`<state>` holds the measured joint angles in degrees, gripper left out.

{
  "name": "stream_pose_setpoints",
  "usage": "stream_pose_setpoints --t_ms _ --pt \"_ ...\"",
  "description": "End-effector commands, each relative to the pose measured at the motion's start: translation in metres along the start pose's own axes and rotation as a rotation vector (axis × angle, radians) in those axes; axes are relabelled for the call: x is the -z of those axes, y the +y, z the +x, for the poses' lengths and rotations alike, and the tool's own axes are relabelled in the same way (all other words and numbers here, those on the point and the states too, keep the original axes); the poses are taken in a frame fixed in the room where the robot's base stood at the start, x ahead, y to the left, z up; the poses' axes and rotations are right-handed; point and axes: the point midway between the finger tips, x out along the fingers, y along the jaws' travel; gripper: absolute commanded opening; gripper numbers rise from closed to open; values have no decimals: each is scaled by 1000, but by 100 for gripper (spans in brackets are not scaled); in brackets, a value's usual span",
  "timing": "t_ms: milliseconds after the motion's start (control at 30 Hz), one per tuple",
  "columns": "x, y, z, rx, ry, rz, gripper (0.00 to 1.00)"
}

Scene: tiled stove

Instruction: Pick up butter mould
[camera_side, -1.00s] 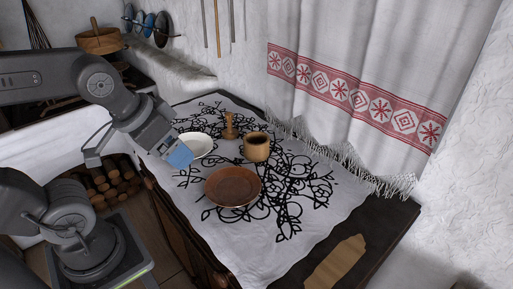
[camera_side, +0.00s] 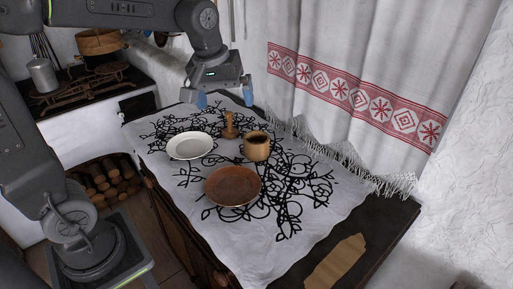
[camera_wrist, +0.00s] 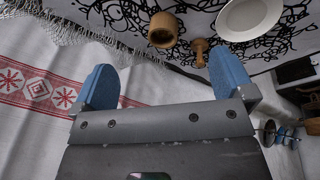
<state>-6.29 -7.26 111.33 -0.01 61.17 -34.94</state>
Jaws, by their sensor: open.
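The butter mould, a small turned wooden piece with a knob-like upper part (camera_side: 229,127), stands upright on the patterned cloth between the white plate and the wooden cup. In the wrist view the mould (camera_wrist: 199,47) shows near the top, close to the tip of the right blue finger. My gripper (camera_side: 224,99) is open, with its blue fingers apart and nothing between them. In the side view it hangs above and behind the mould, not touching it. The gripper's fingers also show in the wrist view (camera_wrist: 164,72).
A white plate (camera_side: 189,146), a wooden cup (camera_side: 256,147) and a brown dish (camera_side: 232,187) surround the mould on the cloth (camera_side: 325,208). A wooden board (camera_side: 336,262) lies at the table's front right. A fringed curtain (camera_side: 365,65) hangs behind, to the right.

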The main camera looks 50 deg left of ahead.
Motion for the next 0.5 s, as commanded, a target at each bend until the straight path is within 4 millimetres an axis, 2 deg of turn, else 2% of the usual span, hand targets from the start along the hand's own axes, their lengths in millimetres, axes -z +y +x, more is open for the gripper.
stream_pose_setpoints --t_ms 33,100,300,400,500 --pt "19 6 12 24 -26 -81 100" --pt "43 14 26 53 -52 -201 100" --pt "102 25 80 143 -111 -525 100" --pt "122 26 103 181 -128 -650 100" --pt "134 26 120 208 -138 -732 100"
